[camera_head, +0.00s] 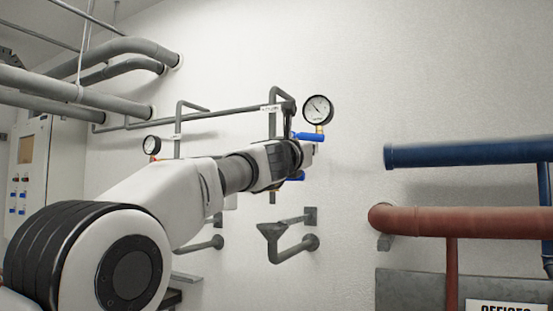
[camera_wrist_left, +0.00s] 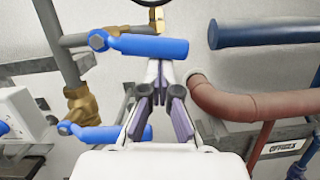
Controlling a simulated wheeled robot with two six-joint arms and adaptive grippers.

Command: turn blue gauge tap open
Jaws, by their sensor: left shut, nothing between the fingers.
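The blue gauge tap handle (camera_head: 309,136) sits just under a round white-faced gauge (camera_head: 318,109) on grey pipework. In the left wrist view the handle (camera_wrist_left: 148,46) lies nearly level, its free end to the right; its bolt end is at the left, by a brass fitting. My left gripper (camera_head: 305,155) is at the pipework, just below this handle. In the wrist view its fingertips (camera_wrist_left: 160,66) are together and empty, near the handle's lower edge. I cannot tell whether they touch it. A second blue handle (camera_wrist_left: 97,133) on a brass valve is lower left.
Grey pipes (camera_head: 282,229) with a funnel stand below the gripper. A blue pipe (camera_head: 465,153) and a red pipe (camera_head: 460,221) run along the right. A smaller gauge (camera_head: 152,145) and a panel box (camera_head: 40,170) are left. The wall between gauge and blue pipe is bare.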

